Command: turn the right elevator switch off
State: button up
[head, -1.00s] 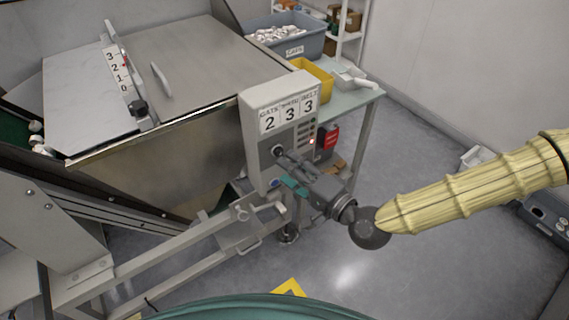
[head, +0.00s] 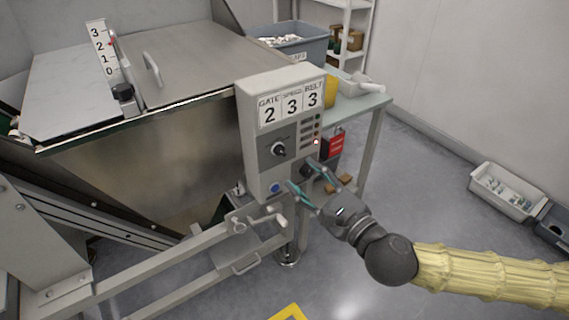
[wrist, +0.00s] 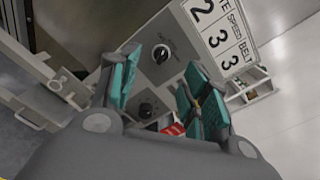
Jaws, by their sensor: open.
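The grey control box (head: 250,150) has two dark rotary knobs on its face. The left knob (head: 278,150) is uncovered, its light pointer tilted up to the right. The right knob sits lower and is partly hidden by my gripper (head: 301,174) in the head view. In the wrist view the right knob (wrist: 146,110) shows between my gripper's two teal fingers (wrist: 155,88), and the left knob (wrist: 161,54) is beyond it. My gripper is open and empty, its fingertips close to the box face. I cannot tell whether they touch it. Which knob is the elevator switch is not readable.
A blue button (head: 275,187) is low on the box. Number cards (head: 291,105) read 2, 3, 3, and a small lamp glows red. A metal hopper (head: 150,150) stands left. A table (head: 365,108) and a red sign (head: 334,143) are behind.

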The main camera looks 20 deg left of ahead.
aim_at(283, 153)
jog(key=shift+m, duration=0.4)
jog(key=shift+w+d+b+x, duration=0.1)
jog(key=shift+w+b+x, duration=0.05)
jog(key=shift+x, duration=1.55)
jog(key=shift+w+d+b+x, duration=0.1)
jog(key=shift+x, duration=1.55)
jog(key=shift+w+d+b+x, duration=0.1)
jog(key=shift+w+b+x, duration=0.05)
jog(key=shift+x, duration=1.55)
jog(key=shift+f, duration=0.1)
jog(key=c, duration=1)
